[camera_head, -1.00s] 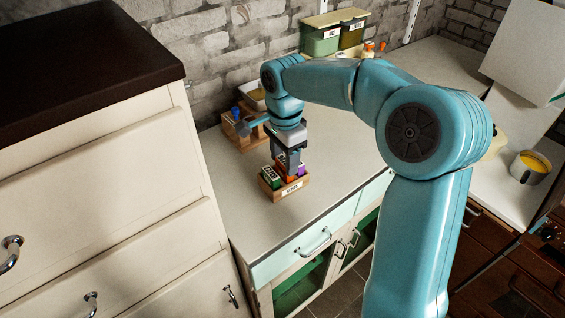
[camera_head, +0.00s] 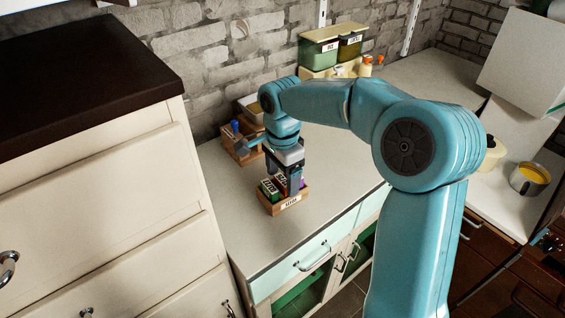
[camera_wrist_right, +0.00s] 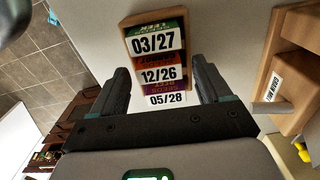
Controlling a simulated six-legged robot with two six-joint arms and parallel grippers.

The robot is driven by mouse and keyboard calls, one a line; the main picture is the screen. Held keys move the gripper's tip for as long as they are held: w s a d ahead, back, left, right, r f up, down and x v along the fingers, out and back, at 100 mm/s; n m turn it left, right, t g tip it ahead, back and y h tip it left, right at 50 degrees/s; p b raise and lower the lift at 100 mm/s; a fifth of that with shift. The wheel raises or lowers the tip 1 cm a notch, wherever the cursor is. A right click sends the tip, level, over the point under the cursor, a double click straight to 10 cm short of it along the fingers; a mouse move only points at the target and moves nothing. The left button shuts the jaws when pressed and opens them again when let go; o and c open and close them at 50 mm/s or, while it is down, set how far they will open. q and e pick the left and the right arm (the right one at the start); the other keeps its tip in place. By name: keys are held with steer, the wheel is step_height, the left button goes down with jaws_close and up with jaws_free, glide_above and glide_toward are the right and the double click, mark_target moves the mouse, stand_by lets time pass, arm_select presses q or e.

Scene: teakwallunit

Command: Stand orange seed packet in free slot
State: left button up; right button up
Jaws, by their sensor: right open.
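A small wooden box (camera_head: 291,204) with a label stands on the counter. It holds a green packet (camera_head: 268,191), an orange packet (camera_head: 282,183) and a purple packet (camera_head: 303,183), upright in a row. In the wrist view, the orange packet (camera_wrist_right: 159,61) bears the date 12/26 and sits between the green packet (camera_wrist_right: 150,27) dated 03/27 and the purple packet (camera_wrist_right: 165,89) dated 05/28. My right gripper (camera_wrist_right: 161,82) is open just above the box, a finger on either side of the packets. The fingers partly hide the packets in the head view. My left gripper is out of view.
A wooden caddy (camera_head: 240,155) with a blue item stands behind the box, towards the left. Green bins (camera_head: 320,56) and small bottles stand at the back wall. A tall cream cabinet (camera_head: 110,180) borders the counter on the left. The counter right of the box is clear.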

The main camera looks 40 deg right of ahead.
mark_target(283, 180)
step_height(283, 180, up, 12)
steer(key=shift+p, duration=0.4)
steer(key=shift+w, duration=0.1)
stand_by(0.4)
